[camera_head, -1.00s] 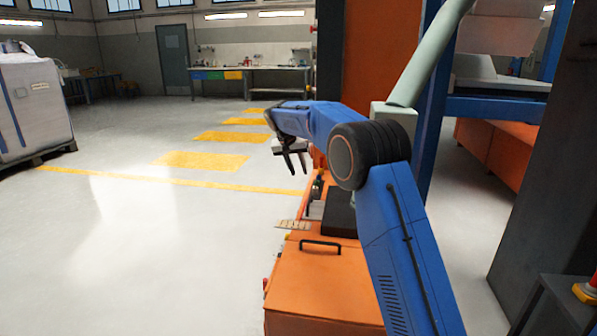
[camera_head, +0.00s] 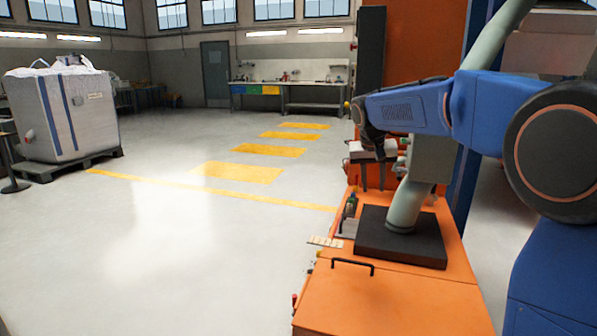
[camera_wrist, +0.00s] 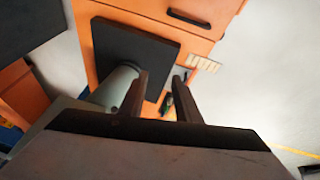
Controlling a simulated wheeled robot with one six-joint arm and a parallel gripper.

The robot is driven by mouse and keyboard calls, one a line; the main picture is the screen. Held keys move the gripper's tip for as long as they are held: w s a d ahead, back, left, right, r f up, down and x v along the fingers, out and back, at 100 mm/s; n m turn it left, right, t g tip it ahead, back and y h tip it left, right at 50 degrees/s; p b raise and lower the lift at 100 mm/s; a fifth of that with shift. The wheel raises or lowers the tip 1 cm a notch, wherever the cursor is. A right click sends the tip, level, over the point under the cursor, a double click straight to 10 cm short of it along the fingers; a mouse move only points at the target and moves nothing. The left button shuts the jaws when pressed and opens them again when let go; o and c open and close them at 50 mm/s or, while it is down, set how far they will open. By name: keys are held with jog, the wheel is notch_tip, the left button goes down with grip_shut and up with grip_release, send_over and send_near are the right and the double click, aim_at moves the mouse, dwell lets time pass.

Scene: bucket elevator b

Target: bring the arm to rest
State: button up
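My gripper (camera_head: 373,186) hangs at the end of my blue arm, fingers pointing down, in the right half of the head view. It is in front of the grey-green pipe and over or beside the orange machine base (camera_head: 395,300); the exact gap is unclear. In the wrist view my gripper (camera_wrist: 161,76) shows two dark fingers clearly apart with nothing held between them. The black square plate (camera_wrist: 165,42) and the pipe's lower end (camera_wrist: 112,88) lie beyond the left finger.
The grey-green pipe (camera_head: 408,200) rises from the black plate (camera_head: 375,242). An orange panel (camera_head: 425,40) and blue post stand behind my arm. A bulk bag (camera_head: 75,115) on a pallet stands far left. The pale floor (camera_head: 150,250) at left and centre is clear, with yellow markings.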

jog(key=s+d+f+n, duration=0.1)
jog(key=s+d+f, duration=0.1)
jog(key=s, duration=0.9)
jog(key=s+d+f+y, duration=0.1)
jog(key=s+d, duration=0.1)
jog(key=s, duration=1)
jog(key=s+d+f+n, duration=0.1)
jog(key=s+d+f, duration=0.1)
jog(key=s, duration=0.9)
jog(key=s+f+t+y, duration=0.1)
jog(key=s+f, duration=0.7)
jog(key=s, duration=0.3)
jog(key=shift+s, duration=0.1)
